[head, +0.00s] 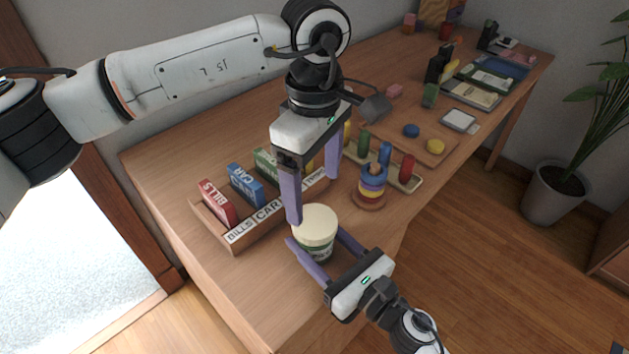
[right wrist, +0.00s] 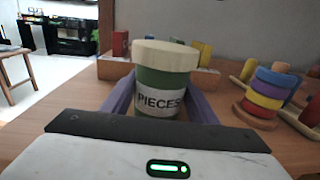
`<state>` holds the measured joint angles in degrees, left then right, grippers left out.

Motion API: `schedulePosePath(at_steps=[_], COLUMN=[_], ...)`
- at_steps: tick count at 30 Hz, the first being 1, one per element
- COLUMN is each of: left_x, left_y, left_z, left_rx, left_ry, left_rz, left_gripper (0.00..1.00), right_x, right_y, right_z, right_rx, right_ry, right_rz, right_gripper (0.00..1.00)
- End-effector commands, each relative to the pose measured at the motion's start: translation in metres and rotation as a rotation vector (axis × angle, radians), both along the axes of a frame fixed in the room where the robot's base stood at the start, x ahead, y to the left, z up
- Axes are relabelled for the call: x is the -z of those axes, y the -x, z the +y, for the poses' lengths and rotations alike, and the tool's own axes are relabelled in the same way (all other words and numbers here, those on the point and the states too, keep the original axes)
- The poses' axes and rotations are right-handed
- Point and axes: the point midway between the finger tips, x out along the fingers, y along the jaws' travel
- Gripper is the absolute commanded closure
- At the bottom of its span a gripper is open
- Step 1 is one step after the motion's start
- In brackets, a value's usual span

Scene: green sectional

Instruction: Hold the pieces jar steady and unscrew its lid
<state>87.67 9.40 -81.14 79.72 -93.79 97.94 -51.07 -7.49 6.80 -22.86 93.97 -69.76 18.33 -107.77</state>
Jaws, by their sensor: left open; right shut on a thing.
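The pieces jar (head: 319,252) stands upright near the table's front edge, green with a white label reading PIECES in the right wrist view (right wrist: 158,103). Its cream lid (head: 316,222) sits on top; it also shows in the right wrist view (right wrist: 165,54). My right gripper (head: 318,245) is shut on the jar's body from the front, one finger on each side. My left gripper (head: 314,198) points down, open, above and just behind the lid. One of its fingers is close to the lid's left edge; I cannot tell whether it touches.
A wooden sorter (head: 234,245) with labelled blocks stands behind the jar at left. A ring stacker (head: 370,188) stands to its right, near a peg board (head: 408,186). A tray (head: 434,157) and other items lie farther back. The table's front left is clear.

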Motion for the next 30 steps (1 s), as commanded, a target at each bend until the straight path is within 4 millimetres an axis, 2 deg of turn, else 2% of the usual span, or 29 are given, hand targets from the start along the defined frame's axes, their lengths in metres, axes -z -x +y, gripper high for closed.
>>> schedulePosePath(at_steps=[18,24,30], left_x=[0.0001,0.0,0.0028], left_y=[0.0001,0.0001,0.0001], left_z=[-0.0002,-0.0002,0.0], left_rx=[1.375,1.683,1.808], left_ry=[0.0,0.001,0.001], left_rz=[0.0,0.0,0.0], left_gripper=[0.19,0.19,0.19], right_x=[-0.0002,-0.0002,-0.0002], right_y=[-0.0001,-0.0002,-0.0002], right_z=[0.0,-0.0001,-0.0001], right_rx=[0.0,0.0,0.0], right_ry=[0.0,0.0,0.0], right_rz=[0.0,0.0,0.0], right_gripper=[1.0,1.0,1.0])
